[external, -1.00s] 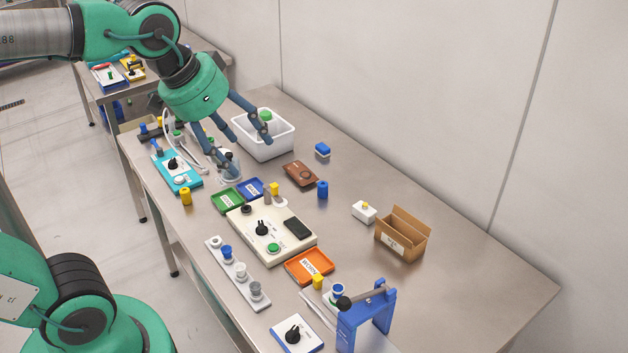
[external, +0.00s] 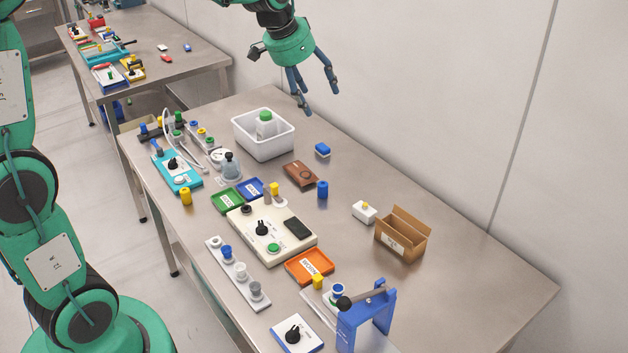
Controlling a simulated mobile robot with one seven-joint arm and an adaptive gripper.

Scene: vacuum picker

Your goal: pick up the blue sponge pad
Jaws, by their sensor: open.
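A small blue pad (external: 322,150) with a paler layer at its lower edge lies on the near steel table, right of the white bin. It looks like the sponge pad and stands clear of its neighbours. My gripper (external: 316,100) is open and empty, its dark blue fingers pointing down. In the picture it is above the pad and slightly to its left. It is raised over the back of the table, and its exact height cannot be told.
A white bin (external: 263,147) holding a green-capped bottle (external: 266,125) stands left of the pad. A brown block (external: 300,174) and a blue cylinder (external: 322,190) lie nearer. An open cardboard box (external: 402,240) is further right. The wall (external: 420,90) rises behind the table.

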